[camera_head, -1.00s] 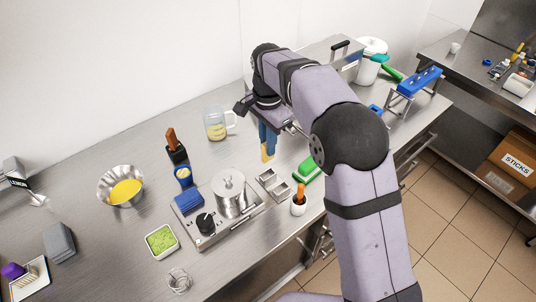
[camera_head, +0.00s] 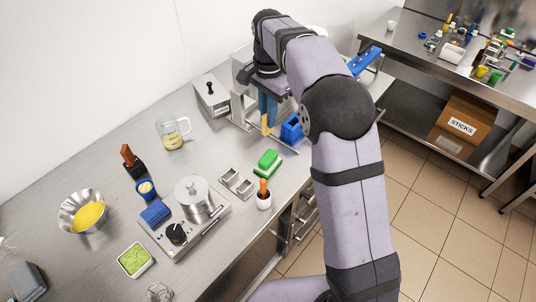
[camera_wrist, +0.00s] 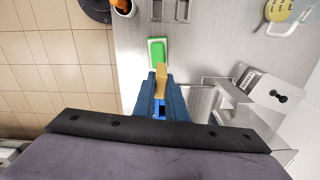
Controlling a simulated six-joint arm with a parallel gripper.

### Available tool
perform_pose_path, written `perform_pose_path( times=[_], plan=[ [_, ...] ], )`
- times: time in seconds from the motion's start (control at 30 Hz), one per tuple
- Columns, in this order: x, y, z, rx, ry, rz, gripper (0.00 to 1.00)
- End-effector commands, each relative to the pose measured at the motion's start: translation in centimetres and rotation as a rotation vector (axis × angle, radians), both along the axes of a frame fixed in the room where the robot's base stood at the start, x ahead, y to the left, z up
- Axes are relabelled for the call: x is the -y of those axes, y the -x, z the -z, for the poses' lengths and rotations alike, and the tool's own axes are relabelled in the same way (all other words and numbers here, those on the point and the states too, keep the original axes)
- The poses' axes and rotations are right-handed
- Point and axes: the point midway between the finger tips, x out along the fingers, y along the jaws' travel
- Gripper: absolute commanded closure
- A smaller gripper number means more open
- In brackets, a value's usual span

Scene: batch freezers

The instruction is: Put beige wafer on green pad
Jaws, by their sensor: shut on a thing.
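My gripper (camera_head: 268,118) is shut on the beige wafer (camera_head: 266,128), which sticks out below the blue fingers. The wafer (camera_wrist: 161,82) also shows between the fingertips in the wrist view. It appears to be held above the bench. The green pad (camera_head: 268,160) lies near the bench's front edge, in front of the gripper in the head view. In the wrist view the pad (camera_wrist: 157,52) lies just above the wafer in the picture, with a pale border around it. The wafer and pad look apart; the height between them is hard to judge.
A blue box (camera_head: 292,129) stands right beside the gripper. Small metal trays (camera_head: 237,182) and a white cup with an orange-handled tool (camera_head: 264,200) are near the pad. A lidded metal container (camera_head: 211,95) and a glass jug (camera_head: 172,134) stand farther back.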

Motion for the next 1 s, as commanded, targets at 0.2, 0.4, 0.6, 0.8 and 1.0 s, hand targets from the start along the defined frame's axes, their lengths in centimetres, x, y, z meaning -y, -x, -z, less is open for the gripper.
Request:
perform_pose_path(
  times=[0.2,0.4,0.6,0.8,1.0],
  plan=[
    [0.0,0.5,0.0,-0.018,0.005,-0.1,1.0],
    [0.0,0.5,0.4,-0.02,0.005,-0.116,1.0],
    [0.0,0.6,2.9,-0.025,0.006,-0.115,1.0],
    [0.0,0.5,5.6,-0.021,0.005,-0.114,1.0],
    [0.0,0.5,6.3,-0.018,0.005,-0.114,1.0]
  ],
)
